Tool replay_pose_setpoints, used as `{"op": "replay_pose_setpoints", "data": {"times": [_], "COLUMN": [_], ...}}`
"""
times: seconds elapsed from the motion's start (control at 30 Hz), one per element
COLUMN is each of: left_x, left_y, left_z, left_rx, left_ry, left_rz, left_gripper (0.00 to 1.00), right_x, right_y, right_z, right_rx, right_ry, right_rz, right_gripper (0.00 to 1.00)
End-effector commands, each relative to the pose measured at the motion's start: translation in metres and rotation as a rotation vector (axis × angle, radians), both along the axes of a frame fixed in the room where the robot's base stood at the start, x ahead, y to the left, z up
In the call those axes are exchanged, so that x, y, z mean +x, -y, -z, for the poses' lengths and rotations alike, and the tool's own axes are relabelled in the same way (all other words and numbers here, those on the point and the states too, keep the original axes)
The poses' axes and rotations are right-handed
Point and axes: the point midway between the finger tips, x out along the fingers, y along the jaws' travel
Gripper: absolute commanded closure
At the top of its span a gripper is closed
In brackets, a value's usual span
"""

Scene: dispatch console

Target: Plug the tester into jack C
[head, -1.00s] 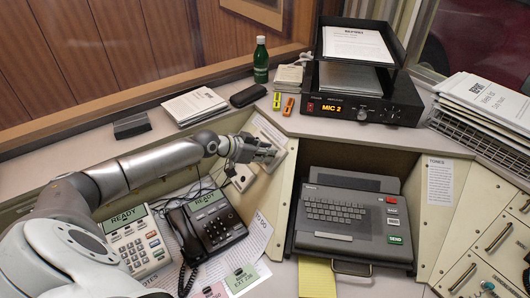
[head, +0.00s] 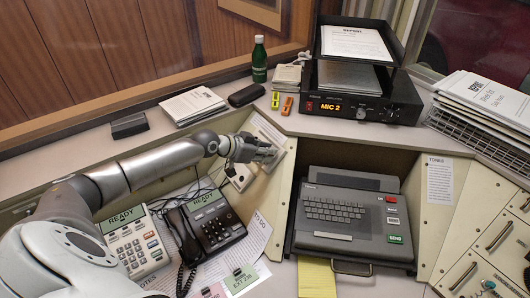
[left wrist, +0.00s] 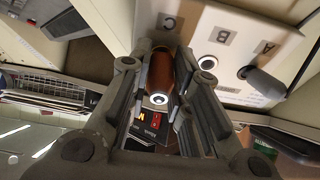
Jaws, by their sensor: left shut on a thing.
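My left gripper (head: 268,153) is at the sloped jack panel in the head view. In the left wrist view its fingers (left wrist: 168,92) are shut around an orange-brown cylinder, the tester (left wrist: 160,72), which has a pale ring on its near end. The tester lies over the spot below the letter C (left wrist: 170,22), so jack C itself is hidden. I cannot tell whether the tester's tip is inside it. Jack B (left wrist: 208,62) is an open ring beside it. A dark grey plug (left wrist: 264,82) sits at jack A. My right gripper is not in view.
A cream phone (head: 136,243) and a black phone (head: 212,222) stand below my left arm. A keyboard unit (head: 352,218) sits in the recess to the right. A radio (head: 365,101) showing MIC 2 and a green bottle (head: 260,60) are on the shelf behind.

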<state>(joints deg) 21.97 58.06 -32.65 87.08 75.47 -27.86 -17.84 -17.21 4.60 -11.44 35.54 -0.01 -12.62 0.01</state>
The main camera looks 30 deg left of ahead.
Motion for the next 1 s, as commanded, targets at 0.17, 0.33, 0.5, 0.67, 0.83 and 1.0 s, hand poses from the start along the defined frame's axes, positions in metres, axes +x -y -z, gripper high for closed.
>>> {"op": "replay_pose_setpoints", "data": {"times": [0.17,0.33,0.5,0.67,0.83,1.0], "left_x": [-0.0001,0.0001,0.0012,0.0027,0.0033,0.0033], "left_y": [0.0004,0.0005,0.0009,0.0015,0.002,0.0021], "left_z": [0.0001,0.0007,0.0025,0.0044,0.005,0.005], "left_rx": [-0.001,-0.001,-0.001,0.0,0.0,0.0], "left_ry": [0.0,0.0,0.0,-0.001,-0.001,-0.001], "left_rz": [0.001,0.001,0.001,0.001,0.001,0.001], "left_gripper": [1.0,1.0,1.0,1.0,1.0,1.0], "right_x": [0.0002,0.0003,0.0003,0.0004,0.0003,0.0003], "right_y": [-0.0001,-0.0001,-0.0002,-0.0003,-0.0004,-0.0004], "right_z": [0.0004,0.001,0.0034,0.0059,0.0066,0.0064], "right_rx": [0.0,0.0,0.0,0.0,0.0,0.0], "right_ry": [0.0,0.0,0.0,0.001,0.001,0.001], "right_rz": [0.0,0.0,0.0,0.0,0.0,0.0], "right_gripper": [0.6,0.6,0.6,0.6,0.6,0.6]}}
